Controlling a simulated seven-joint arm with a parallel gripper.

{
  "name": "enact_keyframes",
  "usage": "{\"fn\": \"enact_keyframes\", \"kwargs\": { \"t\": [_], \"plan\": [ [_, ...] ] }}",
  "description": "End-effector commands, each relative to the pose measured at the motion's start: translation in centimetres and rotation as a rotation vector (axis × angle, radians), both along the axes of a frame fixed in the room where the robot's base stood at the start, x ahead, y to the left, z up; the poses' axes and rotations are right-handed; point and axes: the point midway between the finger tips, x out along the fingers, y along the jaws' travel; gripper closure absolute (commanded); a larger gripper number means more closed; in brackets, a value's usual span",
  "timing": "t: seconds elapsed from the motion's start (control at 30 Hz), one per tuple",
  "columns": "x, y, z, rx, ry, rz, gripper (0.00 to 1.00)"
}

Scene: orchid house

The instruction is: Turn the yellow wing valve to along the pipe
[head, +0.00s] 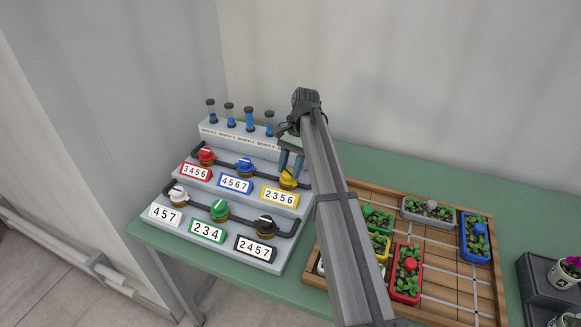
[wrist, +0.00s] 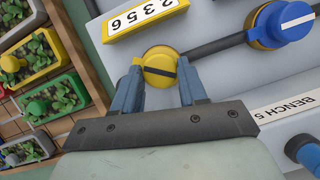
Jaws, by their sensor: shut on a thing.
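The yellow wing valve (head: 288,178) sits at the right end of the upper pipe row on the grey stepped panel, above the yellow 2356 label. In the wrist view the valve's round yellow top (wrist: 159,59) carries a dark stripe, which looks slanted to the pipe (wrist: 216,45). My gripper (head: 291,161) comes down on the valve from above. In the wrist view my gripper (wrist: 160,74) has its two blue-grey fingers on either side of the valve, shut on it. The fingers hide part of the valve in the head view.
A blue valve (head: 245,167) and a red valve (head: 206,155) share the upper pipe. White, green and black valves stand on the lower row. Capped tubes (head: 249,121) stand behind. A wooden tray (head: 457,297) of planters lies to the right.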

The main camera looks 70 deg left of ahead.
Motion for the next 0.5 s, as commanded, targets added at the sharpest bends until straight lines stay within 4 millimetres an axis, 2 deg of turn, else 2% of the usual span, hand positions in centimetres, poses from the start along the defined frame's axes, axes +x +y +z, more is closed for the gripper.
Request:
{"fn": "enact_keyframes", "kwargs": {
  "t": [0.5],
  "plan": [
    [-0.03, 0.09, 0.01, 0.001, -0.002, 0.085, 0.88]
  ]
}}
